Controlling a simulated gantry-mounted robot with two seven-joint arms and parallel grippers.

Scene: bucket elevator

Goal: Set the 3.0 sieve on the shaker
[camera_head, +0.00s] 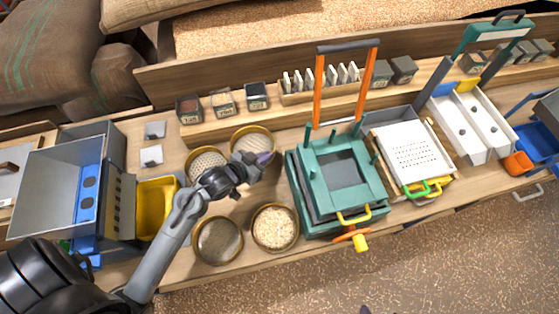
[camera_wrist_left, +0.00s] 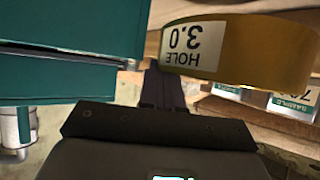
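The 3.0 sieve is a brown-gold ring with a white label reading "HOLE 3.0", upside down in the left wrist view (camera_wrist_left: 238,48). In the head view the sieve (camera_head: 252,134) is at the back of the bench, left of the green shaker (camera_head: 358,207). My left gripper (camera_head: 264,158) is at the sieve's near right rim. Its fingers (camera_wrist_left: 164,84) are close together at the rim and look shut on it; the fingertips are partly hidden. Whether the sieve touches the bench is unclear. The shaker has upright green posts and an orange handle frame. My right gripper is not in view.
Other round sieves or pans stand close by: one to the left (camera_head: 203,160), one in front (camera_head: 218,241) and one with pale grains (camera_head: 275,228). A yellow bin (camera_head: 156,205) is to the left. Sample boxes (camera_head: 222,103) line the shelf behind.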

